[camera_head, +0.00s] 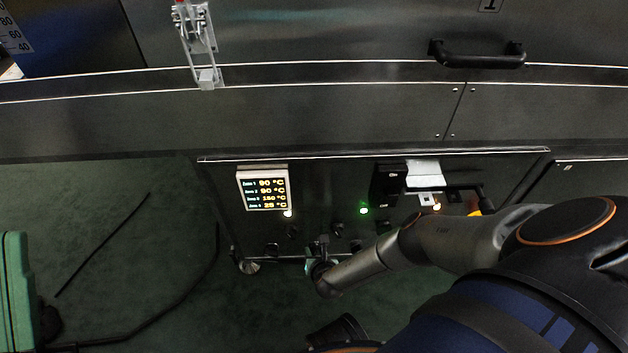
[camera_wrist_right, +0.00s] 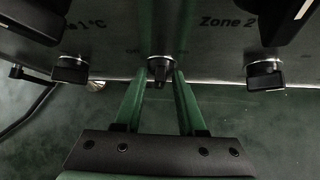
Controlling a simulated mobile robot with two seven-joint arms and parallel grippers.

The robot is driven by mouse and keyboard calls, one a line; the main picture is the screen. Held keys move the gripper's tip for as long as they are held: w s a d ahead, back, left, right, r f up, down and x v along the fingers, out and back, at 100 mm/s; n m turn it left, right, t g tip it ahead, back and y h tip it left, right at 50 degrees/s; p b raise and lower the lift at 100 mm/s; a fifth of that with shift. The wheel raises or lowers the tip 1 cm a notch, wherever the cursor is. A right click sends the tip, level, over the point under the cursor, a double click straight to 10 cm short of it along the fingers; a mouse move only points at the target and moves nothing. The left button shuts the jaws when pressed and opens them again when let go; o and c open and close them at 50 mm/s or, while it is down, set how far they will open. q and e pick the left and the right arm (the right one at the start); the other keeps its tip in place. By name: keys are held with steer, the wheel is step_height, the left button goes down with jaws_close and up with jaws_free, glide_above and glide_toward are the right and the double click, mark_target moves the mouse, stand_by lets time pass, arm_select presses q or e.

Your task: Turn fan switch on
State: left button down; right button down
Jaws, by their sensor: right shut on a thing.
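The control panel (camera_head: 330,185) is on the front of the dryer, with several small dark rotary knobs along its lower part. In the right wrist view a small black knob (camera_wrist_right: 160,70) with a silver collar sits between the two green fingers of my right gripper (camera_wrist_right: 158,82). The fingers are closed on its sides. In the head view my right gripper (camera_head: 314,264) is at the panel's lower edge, partly hidden by my right arm. My left gripper is not in view.
More dark knobs flank it, at left (camera_wrist_right: 70,72) and right (camera_wrist_right: 265,75), near "Zone 1 °C" and "Zone 2" markings. A temperature display (camera_head: 263,187), a lit green lamp (camera_head: 364,210) and a black door handle (camera_head: 476,56) are on the machine. A dark cable lies on the green floor.

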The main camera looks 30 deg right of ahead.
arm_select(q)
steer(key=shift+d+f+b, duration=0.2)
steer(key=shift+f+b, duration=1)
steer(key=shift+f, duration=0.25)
arm_select(e)
steer(key=shift+s+d+f+m+t+y, duration=0.1)
steer(key=shift+d+m+t+y, duration=0.1)
steer(key=shift+m+t+y, duration=0.55)
steer(key=shift+s+d+f+m+t+y, duration=0.1)
steer(key=shift+d+m+t+y, duration=0.1)
steer(key=shift+m+t+y, duration=0.55)
steer(key=shift+y, duration=0.3)
steer(key=c, duration=0.9)
jaws_free()
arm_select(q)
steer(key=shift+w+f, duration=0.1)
arm_select(e)
steer(key=shift+o, duration=0.2)
